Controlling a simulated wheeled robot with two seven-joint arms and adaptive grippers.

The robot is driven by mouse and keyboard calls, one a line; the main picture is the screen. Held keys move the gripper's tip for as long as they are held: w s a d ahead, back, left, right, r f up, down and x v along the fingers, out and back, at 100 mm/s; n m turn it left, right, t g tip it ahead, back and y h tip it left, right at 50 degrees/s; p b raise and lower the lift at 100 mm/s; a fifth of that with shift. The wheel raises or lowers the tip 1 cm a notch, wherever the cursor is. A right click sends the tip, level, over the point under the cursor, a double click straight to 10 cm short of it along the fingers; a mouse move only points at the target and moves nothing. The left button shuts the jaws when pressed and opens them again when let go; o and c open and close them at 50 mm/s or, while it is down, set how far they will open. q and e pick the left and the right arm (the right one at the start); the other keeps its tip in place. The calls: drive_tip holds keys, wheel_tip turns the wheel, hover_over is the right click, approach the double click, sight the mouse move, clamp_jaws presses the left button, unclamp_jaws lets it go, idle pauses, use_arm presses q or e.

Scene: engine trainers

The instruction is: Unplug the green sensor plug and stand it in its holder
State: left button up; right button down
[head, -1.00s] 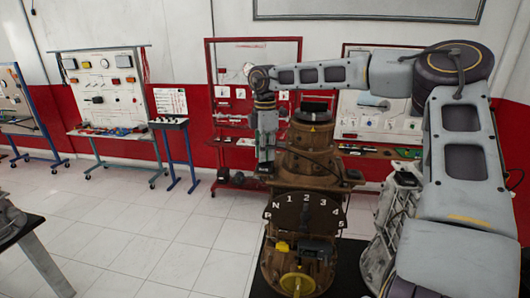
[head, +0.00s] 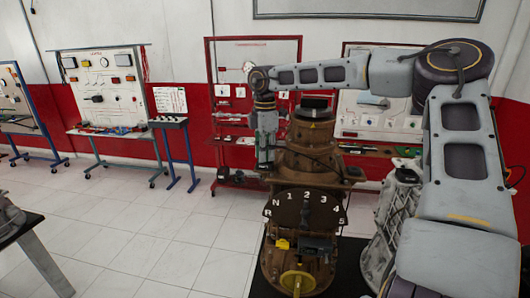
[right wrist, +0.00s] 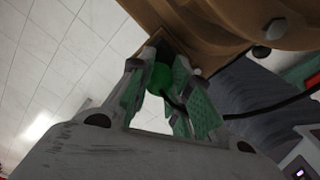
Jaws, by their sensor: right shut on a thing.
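The green sensor plug (right wrist: 160,79) shows in the right wrist view between the fingers of my right gripper (right wrist: 164,70), with a black cable running off to the right. The gripper is shut on it. The plug is right by the brown gearbox housing (right wrist: 215,30); I cannot tell whether it is still seated. In the head view my right gripper (head: 266,163) points down at the left side of the brown gearbox trainer (head: 308,160), where the plug is too small to make out. I cannot pick out the plug's holder. My left gripper is not in view.
The gearbox carries a numbered dark plate (head: 305,208), a yellow block (head: 283,247), a black box (head: 318,246) and a yellow wheel (head: 297,283). A grey metal casing (head: 392,220) stands to its right. Open floor lies left; trainer boards line the wall.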

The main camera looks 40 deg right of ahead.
drive_tip(key=shift+s+f+b, duration=0.15)
drive_tip(key=shift+f+b, duration=0.2)
drive_tip(key=shift+f, duration=0.25)
idle(0.4)
drive_tip(key=c, duration=1.3)
unclamp_jaws()
drive_tip(key=shift+s, duration=0.15)
drive_tip(key=shift+o, duration=0.2)
drive_tip(key=shift+r, duration=0.1)
drive_tip(key=shift+w+r, duration=0.35)
drive_tip(key=shift+r, duration=0.3)
drive_tip(key=r, duration=1)
drive_tip(key=shift+s+r, duration=0.2)
drive_tip(key=shift+r, duration=0.2)
drive_tip(key=shift+a+f, duration=0.1)
